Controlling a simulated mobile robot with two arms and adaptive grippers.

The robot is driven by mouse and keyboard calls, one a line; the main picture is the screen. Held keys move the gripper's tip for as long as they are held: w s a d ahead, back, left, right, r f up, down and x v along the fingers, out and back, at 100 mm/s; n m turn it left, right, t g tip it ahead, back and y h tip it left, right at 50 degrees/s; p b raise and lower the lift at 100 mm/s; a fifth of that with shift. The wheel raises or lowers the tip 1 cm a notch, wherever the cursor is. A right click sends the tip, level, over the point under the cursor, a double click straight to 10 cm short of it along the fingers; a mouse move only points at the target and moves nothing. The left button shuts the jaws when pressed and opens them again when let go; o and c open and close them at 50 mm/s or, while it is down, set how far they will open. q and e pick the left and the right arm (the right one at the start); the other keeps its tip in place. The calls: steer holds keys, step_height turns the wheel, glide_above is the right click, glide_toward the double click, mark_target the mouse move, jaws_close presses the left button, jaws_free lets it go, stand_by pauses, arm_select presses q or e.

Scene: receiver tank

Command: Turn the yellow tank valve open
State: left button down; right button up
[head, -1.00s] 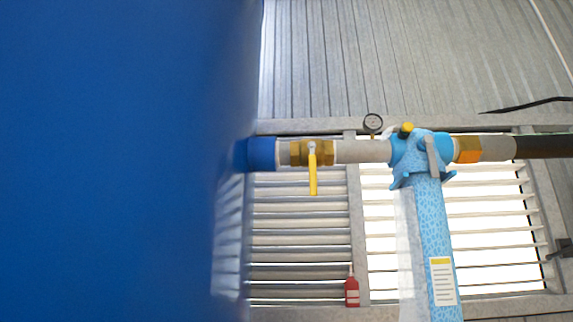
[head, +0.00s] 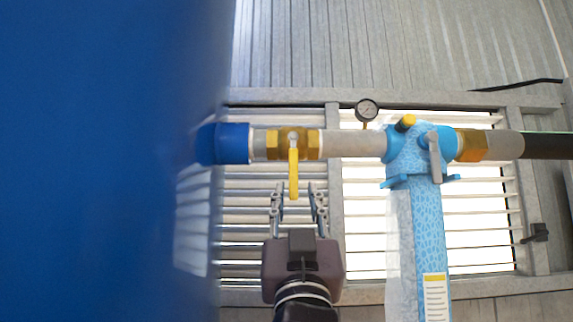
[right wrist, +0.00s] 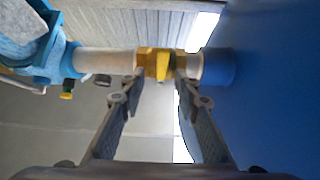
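The yellow tank valve has a brass body with a yellow lever (head: 294,172) that hangs straight down, across the horizontal pipe. It sits on the pipe just right of the blue tank (head: 100,160). My right gripper (head: 297,190) is open just below, its two fingers pointing up, one on each side of the lever's lower end in the head view. In the right wrist view the yellow valve (right wrist: 160,64) shows beyond and between the open fingertips (right wrist: 158,80). I cannot tell whether a finger touches the lever. My left gripper is not in view.
Right of the valve, the pipe (head: 355,145) leads to a light-blue filter column (head: 430,235) with a grey handle (head: 435,155). A round gauge (head: 367,110) stands on the pipe. Louvred windows (head: 480,230) are behind. The blue tank fills the left side.

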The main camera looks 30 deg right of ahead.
mark_target(294, 176)
steer(key=p+x, duration=0.3)
steer(key=x, duration=0.2)
steer(key=shift+w+r, duration=0.15)
steer(key=shift+r, duration=0.2)
steer(key=shift+w+d+r+p, duration=0.2)
steer(key=shift+w+d+p, duration=0.05)
steer(key=shift+w+p, duration=0.15)
steer(key=shift+a, duration=0.1)
jaws_close()
